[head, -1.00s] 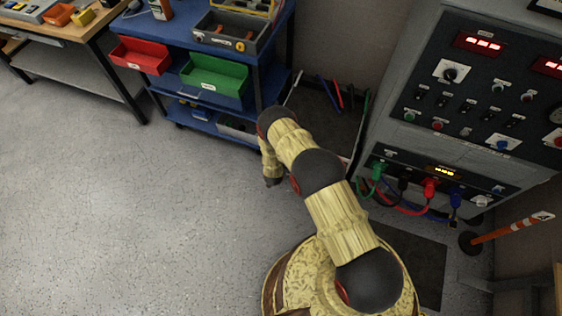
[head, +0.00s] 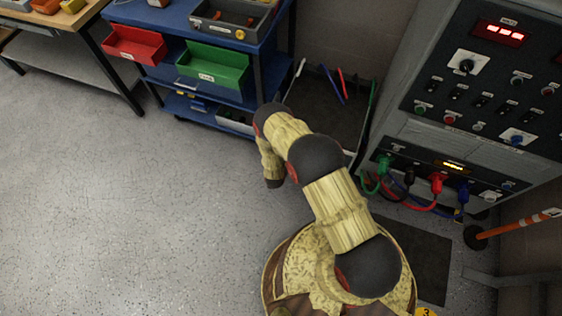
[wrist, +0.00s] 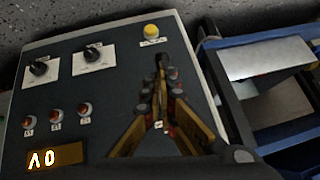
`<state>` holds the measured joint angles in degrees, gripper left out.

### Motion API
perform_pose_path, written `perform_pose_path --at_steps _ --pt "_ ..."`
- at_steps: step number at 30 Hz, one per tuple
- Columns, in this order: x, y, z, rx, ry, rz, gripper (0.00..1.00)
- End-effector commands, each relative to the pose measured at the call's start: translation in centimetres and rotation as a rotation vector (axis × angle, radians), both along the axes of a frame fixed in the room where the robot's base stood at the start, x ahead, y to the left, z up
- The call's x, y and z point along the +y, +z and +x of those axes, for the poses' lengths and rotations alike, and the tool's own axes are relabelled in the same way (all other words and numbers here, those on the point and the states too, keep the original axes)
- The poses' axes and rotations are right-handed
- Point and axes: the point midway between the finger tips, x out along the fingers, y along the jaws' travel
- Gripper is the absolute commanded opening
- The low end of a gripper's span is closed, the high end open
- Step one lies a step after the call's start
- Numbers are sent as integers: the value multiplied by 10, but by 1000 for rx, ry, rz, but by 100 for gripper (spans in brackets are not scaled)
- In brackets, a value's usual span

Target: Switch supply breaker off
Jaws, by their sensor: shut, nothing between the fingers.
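The grey power cabinet (head: 400,125) stands at the right in the head view. I cannot tell which control is the supply breaker. My gripper (wrist: 161,64) is shut and empty in the wrist view, over a dark control panel (wrist: 110,100). That panel has two black rotary knobs (wrist: 66,61), a yellow button (wrist: 151,31) and three red buttons (wrist: 56,116). Contact cannot be told.
Green, red and blue cables (head: 415,203) hang from the cabinet's lower sockets. An orange-and-white post (head: 515,227) stands at right. A blue cart (head: 262,60) with red (head: 134,45) and green bins (head: 213,66) stands at the back. The floor at left is clear.

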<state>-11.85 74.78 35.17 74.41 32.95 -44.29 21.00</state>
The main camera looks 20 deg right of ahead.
Motion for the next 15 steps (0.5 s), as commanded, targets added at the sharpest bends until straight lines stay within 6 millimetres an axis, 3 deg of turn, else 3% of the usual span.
perform_pose_path --at_steps 15 --pt "0 -14 0 1 0 0 0"
